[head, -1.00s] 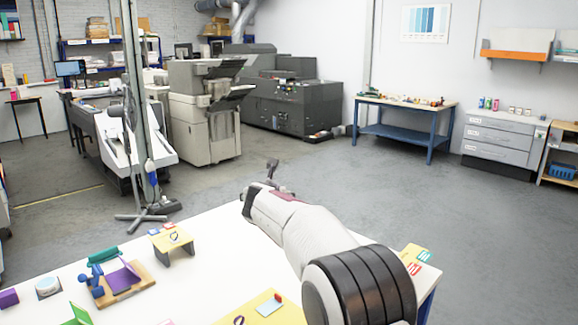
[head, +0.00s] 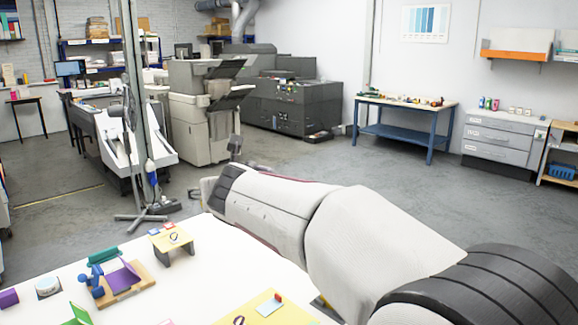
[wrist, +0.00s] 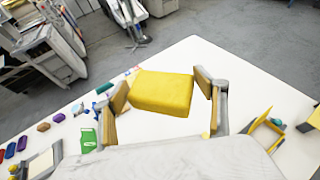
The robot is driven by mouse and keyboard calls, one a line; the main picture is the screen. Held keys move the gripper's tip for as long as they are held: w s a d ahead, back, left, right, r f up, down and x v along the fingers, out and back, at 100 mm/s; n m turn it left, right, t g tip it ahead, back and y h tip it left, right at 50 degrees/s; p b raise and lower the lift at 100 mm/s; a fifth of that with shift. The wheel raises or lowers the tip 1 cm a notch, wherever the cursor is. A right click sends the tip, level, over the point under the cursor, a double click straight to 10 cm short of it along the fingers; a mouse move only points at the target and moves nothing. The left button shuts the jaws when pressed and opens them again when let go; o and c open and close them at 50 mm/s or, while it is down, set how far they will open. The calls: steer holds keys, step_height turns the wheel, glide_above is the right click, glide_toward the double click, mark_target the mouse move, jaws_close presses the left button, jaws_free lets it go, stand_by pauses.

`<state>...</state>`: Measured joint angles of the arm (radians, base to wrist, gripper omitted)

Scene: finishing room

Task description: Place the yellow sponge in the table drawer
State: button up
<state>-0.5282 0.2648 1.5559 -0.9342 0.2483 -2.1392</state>
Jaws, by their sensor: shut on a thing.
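My gripper (wrist: 161,84) is shut on the yellow sponge (wrist: 160,95). The sponge is a plain block between the two tan-padded fingers in the wrist view, in front of the white table top (wrist: 248,88). The wrist view does not settle its height above the table. In the head view my arm reaches from the lower right toward the table's far edge, and the sponge does not show there. The white table (head: 215,265) also shows in the head view. I cannot make out its drawer in either view.
A small yellow-topped stand (head: 170,238), a wooden board with purple and blue pieces (head: 146,278) and a yellow sheet (head: 250,318) are on the table. A green item (wrist: 88,139) is left in the wrist view. Grey floor lies beyond the far edge.

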steer(key=s+r+n+g+y, duration=0.1)
steer(key=s+r+n+y, duration=0.1)
steer(key=s, duration=1.2)
steer(key=s+r+n+g+y, duration=0.1)
steer(key=s+r+n+y, duration=0.1)
steer(key=s, duration=1.2)
steer(key=shift+s+a+g+y, duration=0.2)
steer(key=shift+a+g+y, duration=0.1)
steer(key=shift+w, duration=0.1)
stand_by(0.5)
